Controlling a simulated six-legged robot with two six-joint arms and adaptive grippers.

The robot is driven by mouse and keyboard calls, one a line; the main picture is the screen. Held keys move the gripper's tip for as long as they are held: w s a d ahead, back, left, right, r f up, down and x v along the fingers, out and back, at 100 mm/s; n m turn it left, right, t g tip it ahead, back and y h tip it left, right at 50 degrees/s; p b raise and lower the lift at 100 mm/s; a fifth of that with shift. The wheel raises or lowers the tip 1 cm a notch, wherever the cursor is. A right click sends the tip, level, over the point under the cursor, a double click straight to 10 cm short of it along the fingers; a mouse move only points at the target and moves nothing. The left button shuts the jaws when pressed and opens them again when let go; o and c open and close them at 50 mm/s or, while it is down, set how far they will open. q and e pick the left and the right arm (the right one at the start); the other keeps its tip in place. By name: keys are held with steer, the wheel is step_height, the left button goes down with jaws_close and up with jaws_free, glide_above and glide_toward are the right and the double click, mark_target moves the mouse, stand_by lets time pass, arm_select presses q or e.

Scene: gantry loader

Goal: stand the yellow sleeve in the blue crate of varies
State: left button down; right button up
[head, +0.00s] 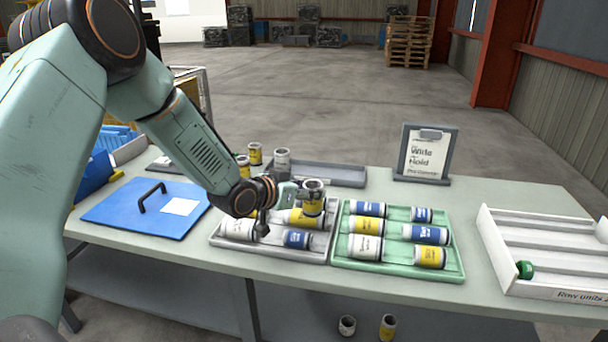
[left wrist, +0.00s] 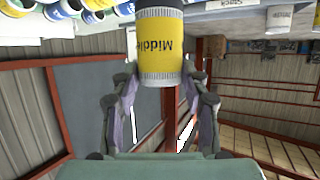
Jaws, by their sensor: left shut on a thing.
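My left gripper (head: 298,194) is shut on a yellow sleeve (head: 313,199) with white ends, held upright just above the grey tray on the table. In the left wrist view the same sleeve (left wrist: 160,45) sits between the two fingers, its yellow label reading "Middle" upside down. Blue container parts (head: 95,172) show at the left end of the table, partly hidden behind my left arm; I cannot see inside them or tell which is the blue crate. My right gripper is out of view.
The grey tray (head: 217,240) and green tray (head: 400,269) hold several lying sleeves. A blue lid (head: 112,209) with a black handle lies left. A sign (head: 425,155) stands behind. A white rack (head: 540,288) with a green item is at right. Several sleeves stand at the back.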

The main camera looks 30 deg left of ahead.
arm_select(q)
steer(key=s+d+f+m+g+h+b, duration=0.1)
steer(key=s+d+f+m+h, duration=0.3)
steer(key=s, duration=0.7)
steer(key=s+d+f+m+g+h, duration=0.4)
steer(key=s+d+f, duration=0.2)
steer(key=s, duration=0.6)
steer(key=shift+d+f+b, duration=0.35)
steer(key=shift+d, duration=0.6)
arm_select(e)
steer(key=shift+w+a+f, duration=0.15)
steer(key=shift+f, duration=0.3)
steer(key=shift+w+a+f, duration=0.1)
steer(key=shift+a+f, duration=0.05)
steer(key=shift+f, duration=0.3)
